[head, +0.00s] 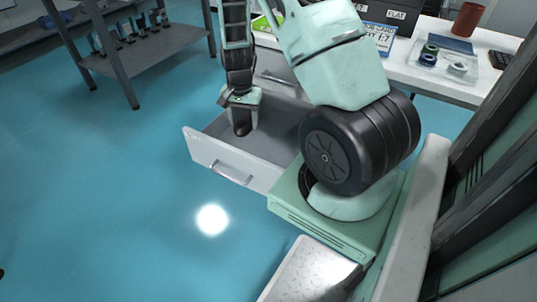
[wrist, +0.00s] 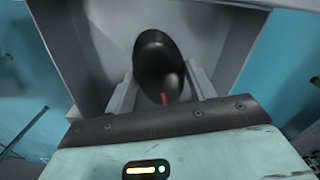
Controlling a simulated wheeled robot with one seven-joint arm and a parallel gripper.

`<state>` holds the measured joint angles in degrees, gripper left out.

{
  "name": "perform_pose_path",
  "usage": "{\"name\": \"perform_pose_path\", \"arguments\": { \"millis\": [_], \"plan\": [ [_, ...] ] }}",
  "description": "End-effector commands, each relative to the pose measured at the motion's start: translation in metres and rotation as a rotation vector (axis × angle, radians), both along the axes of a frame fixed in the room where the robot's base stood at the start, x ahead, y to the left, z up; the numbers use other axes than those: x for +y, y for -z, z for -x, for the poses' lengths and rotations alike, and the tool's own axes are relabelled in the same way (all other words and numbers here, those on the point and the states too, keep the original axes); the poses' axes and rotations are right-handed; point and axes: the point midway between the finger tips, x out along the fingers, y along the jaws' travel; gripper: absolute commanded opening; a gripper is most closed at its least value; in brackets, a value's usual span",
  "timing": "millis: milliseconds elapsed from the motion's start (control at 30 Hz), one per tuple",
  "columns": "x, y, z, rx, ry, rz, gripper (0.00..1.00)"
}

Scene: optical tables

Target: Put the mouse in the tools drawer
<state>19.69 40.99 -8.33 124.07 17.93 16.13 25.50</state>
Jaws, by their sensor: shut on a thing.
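My gripper (wrist: 162,92) is shut on the black mouse (wrist: 157,60), with a finger on each side of it in the wrist view. In the head view the mouse (head: 241,127) shows as a dark shape under my gripper (head: 242,108). It is over the open drawer (head: 222,153), inside the outline of its walls. The drawer is pulled out, with a light grey front and a metal handle. I cannot tell whether the mouse touches the drawer floor. The part of the drawer I see looks otherwise empty; its right end is hidden by my arm.
A white table (head: 440,88) above the drawer carries a clear tray (head: 440,62) with small parts, a brown cup (head: 468,19) and labelled dark boxes (head: 397,14). A grey shelf unit (head: 150,50) stands at the back left. The blue floor (head: 100,200) at left is clear.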

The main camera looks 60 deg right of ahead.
Motion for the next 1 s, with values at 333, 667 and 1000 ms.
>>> {"name": "perform_pose_path", "arguments": {
  "millis": [333,667,1000],
  "plan": [
    [-0.038,0.047,0.017,-0.008,0.277,-0.005,0.32],
    [-0.04,0.09,0.018,-0.006,0.296,-0.007,0.32],
    [-0.04,0.131,0.018,-0.006,0.294,-0.006,0.32]
  ]
}}
